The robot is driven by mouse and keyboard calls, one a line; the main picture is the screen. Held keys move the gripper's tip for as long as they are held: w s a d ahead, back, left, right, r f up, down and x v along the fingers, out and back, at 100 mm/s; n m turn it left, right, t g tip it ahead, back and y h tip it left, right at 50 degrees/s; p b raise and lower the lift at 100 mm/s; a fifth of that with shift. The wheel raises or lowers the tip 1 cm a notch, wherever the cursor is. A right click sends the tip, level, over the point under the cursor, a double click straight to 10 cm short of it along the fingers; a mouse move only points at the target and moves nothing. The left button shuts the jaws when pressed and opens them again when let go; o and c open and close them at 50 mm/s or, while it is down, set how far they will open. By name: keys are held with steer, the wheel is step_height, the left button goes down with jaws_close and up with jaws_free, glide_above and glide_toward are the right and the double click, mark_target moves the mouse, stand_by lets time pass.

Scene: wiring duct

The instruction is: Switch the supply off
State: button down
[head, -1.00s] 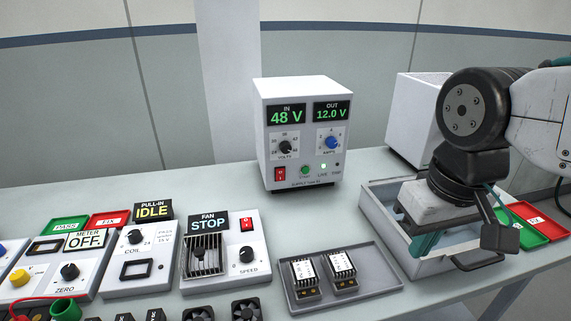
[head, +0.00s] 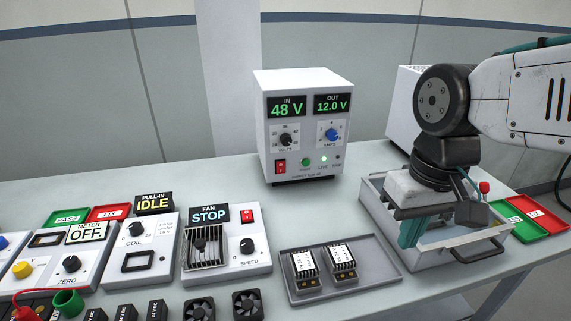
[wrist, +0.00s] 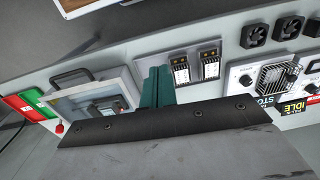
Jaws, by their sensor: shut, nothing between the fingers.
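The white supply unit (head: 305,130) stands upright at the back middle of the bench in the head view. Its displays read IN 48 V and OUT 12.0 V. A green START button and a lit LIVE lamp (head: 323,161) are to the right of the switch. My gripper (head: 410,234) is shut and empty, pointing down over the grey open box, right of and nearer than the supply. Its teal fingers also show in the wrist view (wrist: 156,86). The supply is not visible there.
The grey box (head: 380,218) has a front handle. A tray (head: 350,284) with two small modules lies left of it. A white cabinet stands behind my arm. Fan, coil and meter panels fill the left. Bench between supply and module tray is clear.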

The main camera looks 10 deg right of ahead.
steer(key=w+a+f+n+t+y, duration=0.1)
steer(key=w+n, duration=0.7)
steer(key=w, duration=0.8)
steer(key=w+a+f+n+t+y, duration=0.2)
steer(key=w+n, duration=0.6)
steer(key=w, duration=0.7)
steer(key=shift+w+a+f+n+t+y, duration=0.15)
steer(key=shift+w+a+n+t+y, duration=0.25)
steer(key=shift+a+t+y, duration=0.7)
steer(key=shift+a+t+h, duration=0.3)
steer(key=shift+a, duration=0.05)
glide_toward(278, 170)
steer(key=x, duration=0.4)
steer(key=shift+a+f, duration=0.1)
steer(key=shift+a, duration=0.05)
steer(key=shift+w, duration=0.1)
